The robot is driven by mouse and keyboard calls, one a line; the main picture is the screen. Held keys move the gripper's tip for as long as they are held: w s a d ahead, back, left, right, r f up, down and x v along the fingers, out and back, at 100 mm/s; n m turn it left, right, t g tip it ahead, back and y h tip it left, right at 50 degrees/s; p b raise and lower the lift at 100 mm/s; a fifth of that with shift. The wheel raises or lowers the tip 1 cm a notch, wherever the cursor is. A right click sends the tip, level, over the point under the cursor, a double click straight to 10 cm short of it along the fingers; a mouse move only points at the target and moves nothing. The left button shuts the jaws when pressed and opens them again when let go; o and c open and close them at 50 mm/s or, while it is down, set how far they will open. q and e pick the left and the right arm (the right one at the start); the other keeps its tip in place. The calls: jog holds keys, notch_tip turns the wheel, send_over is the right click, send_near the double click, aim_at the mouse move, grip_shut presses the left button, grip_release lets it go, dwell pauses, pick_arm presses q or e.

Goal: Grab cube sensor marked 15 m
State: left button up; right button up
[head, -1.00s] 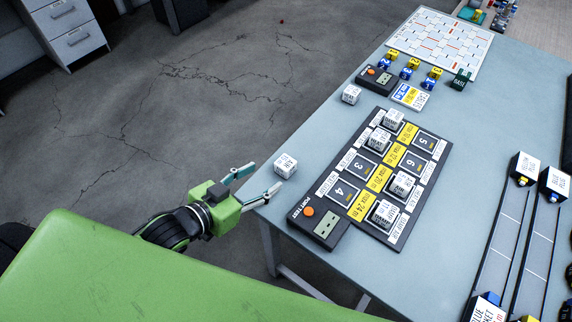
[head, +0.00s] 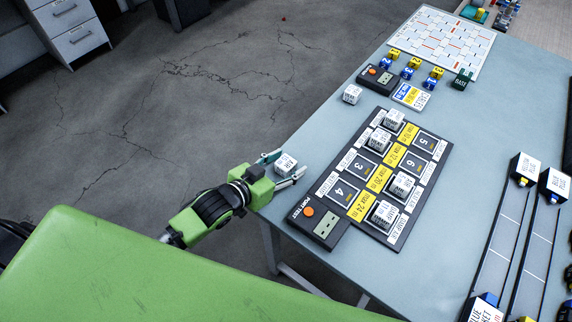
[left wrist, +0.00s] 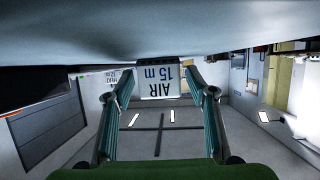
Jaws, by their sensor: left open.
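The white cube sensor (head: 286,165) sits at the table's near left edge in the head view. In the left wrist view the cube (left wrist: 158,80) reads "AIR 15 m", upside down. My left gripper (head: 284,166) is open, with one finger on each side of the cube. In the left wrist view its two fingers (left wrist: 160,92) stand apart, with the cube between their tips and gaps showing beside it. I cannot tell whether either finger touches it. My right gripper is not in view.
A black board (head: 323,226) with numbered slots and several white cubes lies right of the gripper. Another white cube (head: 351,94) stands farther back on the table (head: 490,120). Two dark rails (head: 505,240) lie at the right. The table edge runs beside the gripper.

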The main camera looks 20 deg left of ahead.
pick_arm(q)
jog(key=c, duration=1.2)
jog(key=shift+r, duration=0.1)
